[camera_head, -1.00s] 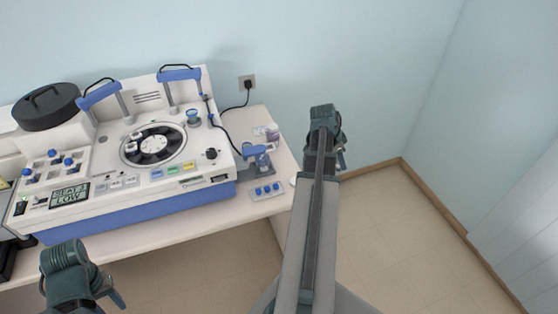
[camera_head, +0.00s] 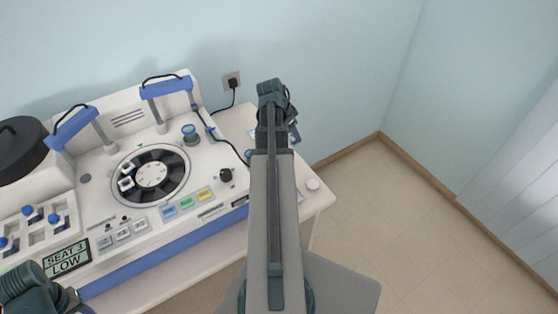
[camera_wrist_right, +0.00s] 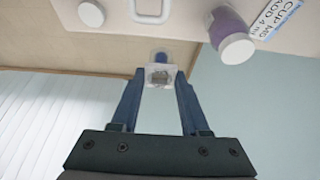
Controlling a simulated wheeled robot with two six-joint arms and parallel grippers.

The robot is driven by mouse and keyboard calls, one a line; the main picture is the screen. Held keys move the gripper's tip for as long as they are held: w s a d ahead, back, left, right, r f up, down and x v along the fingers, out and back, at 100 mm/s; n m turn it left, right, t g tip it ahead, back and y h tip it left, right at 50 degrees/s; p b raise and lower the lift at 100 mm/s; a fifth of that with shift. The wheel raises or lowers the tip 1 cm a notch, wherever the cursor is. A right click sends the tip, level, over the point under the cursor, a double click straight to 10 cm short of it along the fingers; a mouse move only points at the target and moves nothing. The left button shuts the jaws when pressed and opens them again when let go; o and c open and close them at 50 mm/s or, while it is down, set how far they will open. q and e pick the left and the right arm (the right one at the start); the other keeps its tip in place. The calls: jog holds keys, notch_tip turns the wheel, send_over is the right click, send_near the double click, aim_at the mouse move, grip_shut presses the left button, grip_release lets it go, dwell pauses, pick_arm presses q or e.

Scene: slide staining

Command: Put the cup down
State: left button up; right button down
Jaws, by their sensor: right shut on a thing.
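My right gripper (camera_head: 291,132) reaches over the right end of the bench in the head view. In the right wrist view its fingers (camera_wrist_right: 160,78) are closed on a small clear cup (camera_wrist_right: 160,70) with something greyish in it. A bit of blue shows just behind the cup. The bench surface lies beyond it at the top of that view; I cannot tell whether the cup touches anything. My arm hides the cup in the head view. My left gripper (camera_head: 58,298) is at the bottom left, mostly cut off, its fingers unclear.
A purple cup with a white end (camera_wrist_right: 231,32) stands by a printed card (camera_wrist_right: 276,16) on the bench (camera_wrist_right: 185,12). The staining machine (camera_head: 165,215) fills the left. Open floor lies to the right.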

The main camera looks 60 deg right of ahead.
jog(key=shift+w, duration=0.5)
jog(key=shift+s+f+b, duration=0.1)
jog(key=shift+f+b, duration=0.45)
jog(key=shift+b, duration=0.05)
pick_arm(q)
notch_tip(320, 180, down, 10)
jog(key=b, duration=0.8)
jog(key=shift+w+b, duration=0.4)
jog(key=shift+w, duration=0.05)
pick_arm(e)
notch_tip(320, 180, down, 9)
jog(key=shift+r, duration=0.1)
jog(key=shift+f, duration=0.2)
jog(key=shift+c, duration=2)
grip_release()
pick_arm(q)
jog(key=shift+f, duration=0.15)
pick_arm(e)
jog(key=shift+r, duration=0.1)
